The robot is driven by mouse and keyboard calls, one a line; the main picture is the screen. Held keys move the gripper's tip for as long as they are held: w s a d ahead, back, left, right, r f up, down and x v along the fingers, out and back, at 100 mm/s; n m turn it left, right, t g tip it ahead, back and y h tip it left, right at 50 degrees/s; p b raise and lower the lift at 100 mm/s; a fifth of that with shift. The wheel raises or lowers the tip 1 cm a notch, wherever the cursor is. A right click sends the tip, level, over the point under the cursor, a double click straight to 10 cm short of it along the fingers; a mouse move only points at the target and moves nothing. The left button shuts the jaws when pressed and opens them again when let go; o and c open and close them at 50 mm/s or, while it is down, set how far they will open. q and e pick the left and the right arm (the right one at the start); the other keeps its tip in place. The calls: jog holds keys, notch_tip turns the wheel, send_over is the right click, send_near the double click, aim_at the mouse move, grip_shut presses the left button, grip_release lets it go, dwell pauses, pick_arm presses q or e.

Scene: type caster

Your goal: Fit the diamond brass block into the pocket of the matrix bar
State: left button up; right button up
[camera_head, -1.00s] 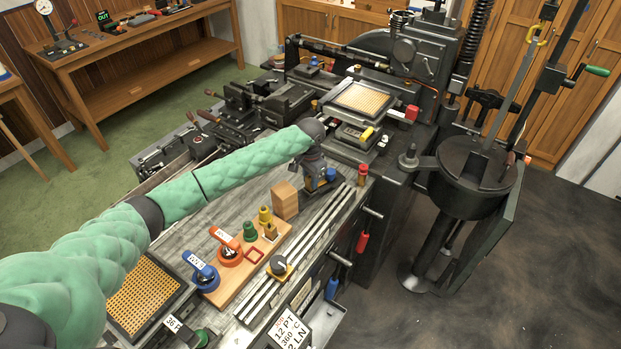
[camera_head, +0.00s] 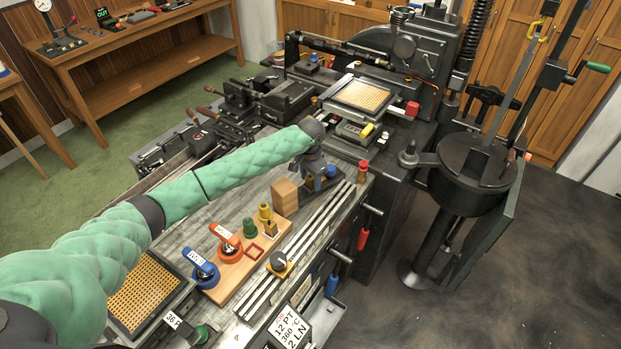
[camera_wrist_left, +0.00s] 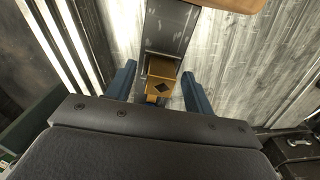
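A dark grey bar (camera_wrist_left: 170,30), apparently the matrix bar, lies on the grey bench. A brass block (camera_wrist_left: 160,70) with a dark diamond mark on its face shows at the bar's near end. I cannot tell whether it sits in the bar's pocket or above it. My left gripper (camera_wrist_left: 159,70) is over it with two blue fingers apart, one on each side of the block, with gaps visible. In the head view my left gripper (camera_head: 319,181) points down at the dark bar, and hides the brass block. My right gripper is out of view.
A wooden block (camera_head: 285,197) stands close to the gripper. A wooden board (camera_head: 232,270) holds coloured knobs and a red square outline. Long metal strips (camera_head: 318,222) run along the bench's right edge. A red-topped bottle (camera_head: 362,172) stands beyond the gripper.

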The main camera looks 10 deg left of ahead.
aim_at(311, 177)
pick_arm(q)
jog(key=shift+r+b, duration=0.4)
jog(key=shift+b, duration=0.05)
notch_tip(311, 177, up, 4)
jog(key=shift+f+b, duration=0.1)
jog(key=shift+b, duration=1)
notch_tip(311, 177, up, 3)
jog(key=shift+f+b, duration=0.2)
jog(key=shift+b, duration=0.15)
jog(key=shift+r, duration=0.3)
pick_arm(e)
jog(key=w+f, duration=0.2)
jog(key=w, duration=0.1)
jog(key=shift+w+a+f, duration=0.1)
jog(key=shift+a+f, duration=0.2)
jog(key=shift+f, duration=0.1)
